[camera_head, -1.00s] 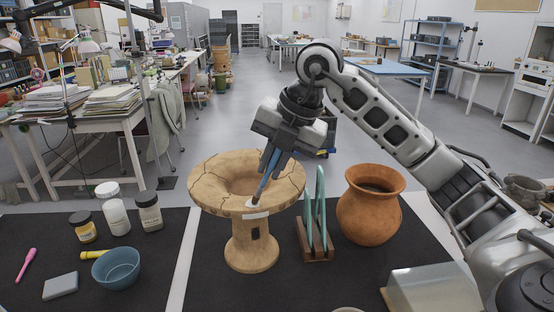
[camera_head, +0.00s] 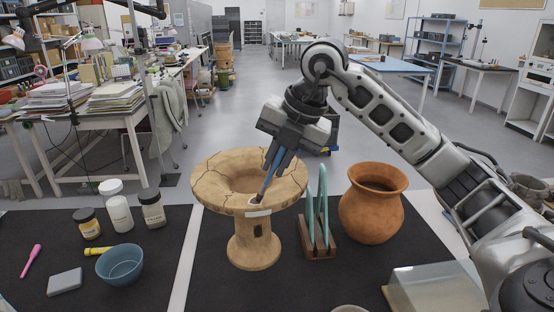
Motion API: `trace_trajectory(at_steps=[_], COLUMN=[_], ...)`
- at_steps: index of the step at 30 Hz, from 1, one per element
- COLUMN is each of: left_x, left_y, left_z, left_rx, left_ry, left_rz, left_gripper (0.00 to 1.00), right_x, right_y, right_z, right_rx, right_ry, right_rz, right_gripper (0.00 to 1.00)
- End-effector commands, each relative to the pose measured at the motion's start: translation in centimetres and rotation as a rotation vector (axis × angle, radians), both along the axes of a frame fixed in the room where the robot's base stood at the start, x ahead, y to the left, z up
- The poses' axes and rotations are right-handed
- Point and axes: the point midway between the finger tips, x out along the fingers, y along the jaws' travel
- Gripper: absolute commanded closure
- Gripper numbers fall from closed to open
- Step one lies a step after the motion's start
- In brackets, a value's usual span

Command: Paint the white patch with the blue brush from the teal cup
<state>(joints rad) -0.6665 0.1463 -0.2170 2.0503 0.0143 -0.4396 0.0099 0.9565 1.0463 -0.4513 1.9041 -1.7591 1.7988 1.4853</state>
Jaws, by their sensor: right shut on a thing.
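My right gripper (camera_head: 280,152) is shut on the blue brush (camera_head: 268,183). The brush is tilted, and its tip is down at the front rim of the tan cracked stone pedestal bowl (camera_head: 254,247). A small white patch (camera_head: 254,203) shows at the brush tip; the tip seems to touch it, and I cannot tell how much of it is painted. A white strip (camera_head: 258,213) lies just below on the rim's edge. The teal cup (camera_head: 120,265) stands upright on the left mat. My left gripper is out of view.
A wooden rack (camera_head: 319,246) with teal plates stands just right of the pedestal, beside an orange clay pot (camera_head: 372,212). Jars (camera_head: 120,214), a yellow-handled tool (camera_head: 98,251), a grey block (camera_head: 65,281) and a pink tool (camera_head: 30,260) lie left. A clear box (camera_head: 435,288) is front right.

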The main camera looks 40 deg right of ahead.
Motion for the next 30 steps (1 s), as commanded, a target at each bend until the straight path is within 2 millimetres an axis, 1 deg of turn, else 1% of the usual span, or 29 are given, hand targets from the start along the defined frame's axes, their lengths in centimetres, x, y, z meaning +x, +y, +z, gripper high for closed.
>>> trace_trajectory(at_steps=[1,4,10,14,24,30], left_x=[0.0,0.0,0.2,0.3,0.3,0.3], left_y=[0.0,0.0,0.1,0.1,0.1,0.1], left_z=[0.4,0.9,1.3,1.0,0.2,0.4], left_rx=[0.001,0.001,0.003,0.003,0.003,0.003], left_ry=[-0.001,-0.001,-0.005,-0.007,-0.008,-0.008], left_rz=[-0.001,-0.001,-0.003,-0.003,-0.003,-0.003], left_gripper=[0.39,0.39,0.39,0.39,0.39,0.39], right_x=[0.2,0.6,1.1,0.9,-0.5,-0.5], right_y=[0.2,0.7,1.1,0.9,-0.1,0.0], right_z=[0.2,0.2,0.1,0.0,-0.1,0.1], right_rx=[0.001,0.002,0.000,0.001,0.001,0.001], right_ry=[0.001,0.001,0.000,-0.001,-0.001,0.000], right_rz=[0.002,0.002,0.001,0.000,0.000,0.001], right_gripper=[1.00,1.00,1.00,1.00,1.00,1.00])
